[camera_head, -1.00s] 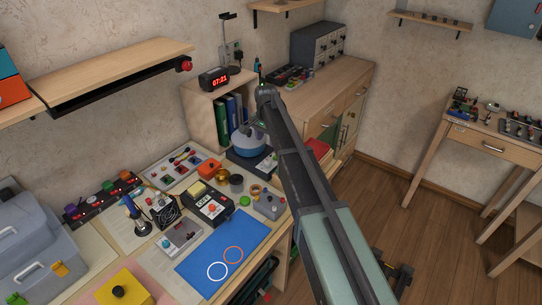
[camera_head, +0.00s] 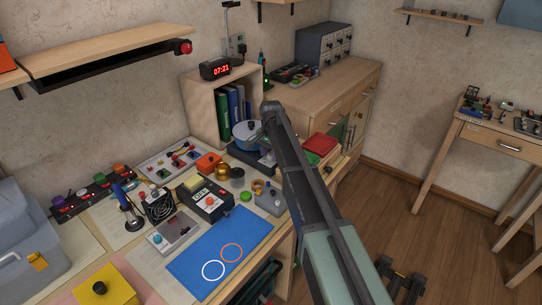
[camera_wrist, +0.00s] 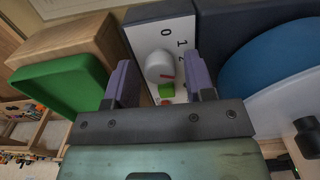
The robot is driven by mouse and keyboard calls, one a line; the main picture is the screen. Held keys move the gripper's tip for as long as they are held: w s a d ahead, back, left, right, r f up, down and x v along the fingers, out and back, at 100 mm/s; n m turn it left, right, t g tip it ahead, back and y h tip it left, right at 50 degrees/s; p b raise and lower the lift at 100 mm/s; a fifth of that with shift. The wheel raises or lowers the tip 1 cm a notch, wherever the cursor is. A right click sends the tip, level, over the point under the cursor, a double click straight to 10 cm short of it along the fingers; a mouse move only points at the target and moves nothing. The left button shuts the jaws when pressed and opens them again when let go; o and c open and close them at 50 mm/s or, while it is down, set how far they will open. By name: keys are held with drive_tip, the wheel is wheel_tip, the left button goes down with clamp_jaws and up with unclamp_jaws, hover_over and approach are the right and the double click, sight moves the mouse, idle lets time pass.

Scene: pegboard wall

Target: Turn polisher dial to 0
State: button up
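The polisher, with its round blue pad (camera_head: 246,131) and dark base, stands on the bench beside the shelf, partly behind my arm. In the wrist view the blue pad (camera_wrist: 285,62) is at the right. Its white panel (camera_wrist: 150,32) carries the numbers 0, 1 and 2 and a round white dial (camera_wrist: 160,67) with a red mark at its lower right. The mark is not at 0. My gripper (camera_wrist: 160,66) is open, one purple finger on each side of the dial, with visible gaps. In the head view my arm hides the gripper.
A green tray (camera_wrist: 62,82) and a wooden block (camera_wrist: 72,40) lie left of the panel in the wrist view. A bookshelf (camera_head: 202,108) with an alarm clock (camera_head: 215,68) stands close to the polisher. Small devices crowd the bench front around a blue mat (camera_head: 195,262).

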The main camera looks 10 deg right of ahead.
drive_tip(key=c, duration=0.7)
drive_tip(key=shift+n, duration=0.5)
drive_tip(key=n, duration=0.3)
drive_tip(key=shift+n, duration=0.3)
drive_tip(key=n, duration=0.4)
drive_tip(key=shift+n, duration=0.3)
drive_tip(key=n, duration=0.8)
drive_tip(key=shift+n, duration=0.3)
